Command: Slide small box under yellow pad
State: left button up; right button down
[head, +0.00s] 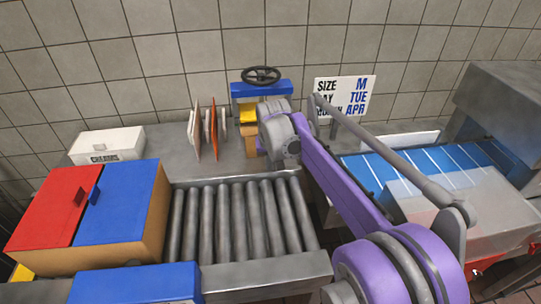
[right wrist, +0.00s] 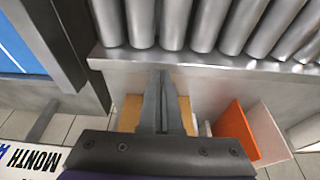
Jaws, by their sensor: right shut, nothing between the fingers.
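The yellow pad (head: 247,114) shows under the blue head (head: 259,90) of a press with a black handwheel, at the back middle of the head view. The tan small box (head: 250,142) is directly below the pad in that view, partly hidden by my right wrist. I cannot tell whether they touch. In the right wrist view, tan surfaces (right wrist: 130,112) show on both sides of my right gripper (right wrist: 163,73), probably the box. The gripper's fingers are together with nothing between them, in front of the tan surfaces. Whether they touch the box is unclear. My left gripper is not in view.
A roller conveyor (head: 240,215) lies in front of the press. Upright cards (head: 212,132) stand left of it. A white box (head: 107,145) and a red-and-blue-lidded crate (head: 120,205) are on the left. A sign (head: 345,95) and a blue-slatted surface (head: 385,170) are on the right.

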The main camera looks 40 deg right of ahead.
jog(key=shift+w+d, duration=0.5)
jog(key=shift+w, duration=0.35)
jog(key=shift+w+d, duration=0.5)
jog(key=shift+w, duration=0.35)
jog(key=w, duration=0.1)
jog(key=w+d+p, duration=0.1)
jog(key=shift+w+d+r, duration=0.15)
jog(key=shift+w+d, duration=0.15)
jog(key=shift+w, duration=0.1)
jog(key=shift+w+d, duration=0.1)
jog(key=shift+w, duration=0.1)
jog(key=shift+s, duration=0.1)
